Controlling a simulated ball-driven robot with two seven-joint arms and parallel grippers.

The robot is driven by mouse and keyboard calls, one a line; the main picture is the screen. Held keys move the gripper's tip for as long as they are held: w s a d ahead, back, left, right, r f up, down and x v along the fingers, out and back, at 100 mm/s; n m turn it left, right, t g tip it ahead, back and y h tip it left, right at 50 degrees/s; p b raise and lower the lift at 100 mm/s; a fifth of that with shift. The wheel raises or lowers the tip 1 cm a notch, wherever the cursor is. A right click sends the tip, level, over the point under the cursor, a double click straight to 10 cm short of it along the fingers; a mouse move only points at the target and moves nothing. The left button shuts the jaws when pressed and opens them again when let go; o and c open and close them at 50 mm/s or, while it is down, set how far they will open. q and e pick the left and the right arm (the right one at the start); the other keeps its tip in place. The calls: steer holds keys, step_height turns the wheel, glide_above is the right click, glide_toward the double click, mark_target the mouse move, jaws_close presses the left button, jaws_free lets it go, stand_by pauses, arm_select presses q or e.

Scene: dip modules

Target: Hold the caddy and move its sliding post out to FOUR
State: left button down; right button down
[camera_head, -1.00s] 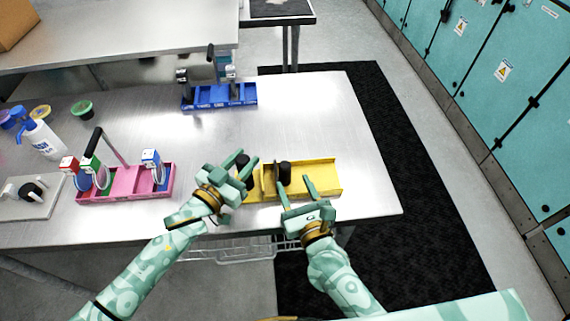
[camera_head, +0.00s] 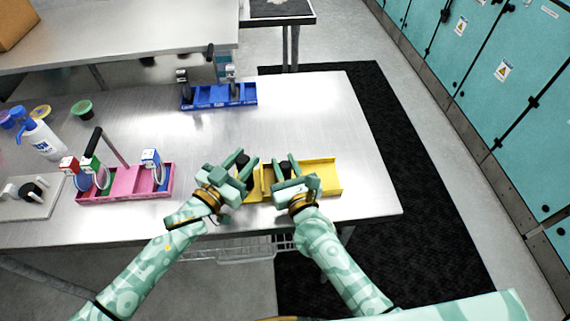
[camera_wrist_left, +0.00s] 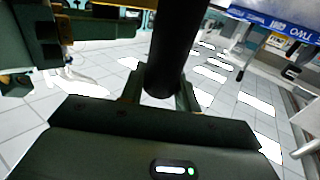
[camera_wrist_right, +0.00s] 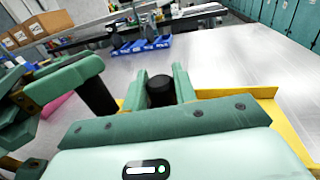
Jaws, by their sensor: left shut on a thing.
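A yellow caddy (camera_head: 321,177) sits near the front edge of the metal table. A black post (camera_head: 243,160) stands at its left end. My left gripper (camera_head: 240,168) is shut on that post, and the dark post fills the gap between the fingers in the left wrist view (camera_wrist_left: 166,60). A second, shorter black post (camera_head: 286,169) stands near the caddy's middle. My right gripper (camera_head: 287,176) has a finger on each side of it. In the right wrist view the post top (camera_wrist_right: 160,90) shows between the fingers; whether they press on it I cannot tell.
A pink caddy (camera_head: 125,186) with several tagged items stands to the left. A blue caddy (camera_head: 219,98) stands at the back. A white bottle (camera_head: 42,140) and small tubs are far left. The table right of the yellow caddy (camera_head: 370,185) is clear.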

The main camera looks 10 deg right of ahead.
steer(key=d, duration=0.8)
steer(key=c, duration=1.1)
jaws_free()
steer(key=v, duration=1.2)
